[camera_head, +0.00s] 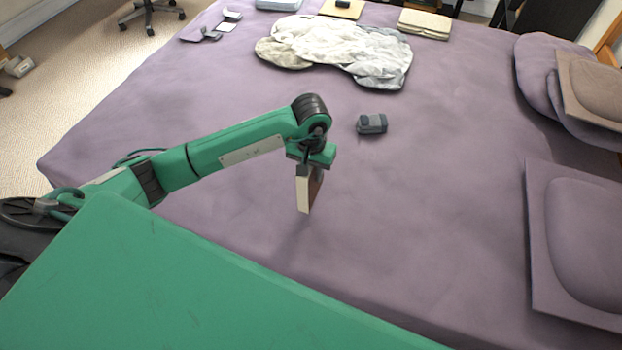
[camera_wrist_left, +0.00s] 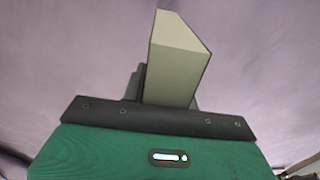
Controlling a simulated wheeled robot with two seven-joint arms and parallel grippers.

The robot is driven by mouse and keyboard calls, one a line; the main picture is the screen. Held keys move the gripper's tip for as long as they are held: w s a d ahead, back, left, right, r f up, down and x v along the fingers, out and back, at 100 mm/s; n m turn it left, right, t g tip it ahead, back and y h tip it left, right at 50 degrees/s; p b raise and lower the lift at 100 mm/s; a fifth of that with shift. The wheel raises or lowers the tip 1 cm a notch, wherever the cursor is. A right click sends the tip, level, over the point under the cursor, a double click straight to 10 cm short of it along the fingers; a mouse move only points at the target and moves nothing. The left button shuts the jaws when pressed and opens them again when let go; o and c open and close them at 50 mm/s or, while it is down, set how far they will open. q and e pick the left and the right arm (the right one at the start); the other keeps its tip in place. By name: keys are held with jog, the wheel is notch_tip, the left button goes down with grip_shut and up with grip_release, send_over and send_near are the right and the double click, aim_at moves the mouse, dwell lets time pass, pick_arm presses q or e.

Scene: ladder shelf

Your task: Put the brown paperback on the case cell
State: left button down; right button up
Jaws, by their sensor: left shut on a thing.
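The brown paperback (camera_head: 315,187) hangs below my left gripper (camera_head: 309,170) in the head view, over the bed. Its pale page edges face left and a strip of brown cover shows on the right. In the left wrist view the book (camera_wrist_left: 178,62) stands out between the fingers of my left gripper (camera_wrist_left: 165,95), which is shut on it; its pale, beige-grey side faces the camera. The book appears held above the purple cover, apart from other things. I cannot make out the case cell in either view. My right gripper is not in view.
A purple bed cover (camera_head: 430,200) fills most of the view, with free room around the book. A small dark grey object (camera_head: 371,123) lies beyond the gripper. A crumpled pale blanket (camera_head: 335,48) lies farther back. Pillows (camera_head: 585,240) are at the right; folded items (camera_head: 425,24) lie at the far edge.

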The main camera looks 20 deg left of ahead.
pick_arm(q)
jog(key=shift+f, duration=2.2)
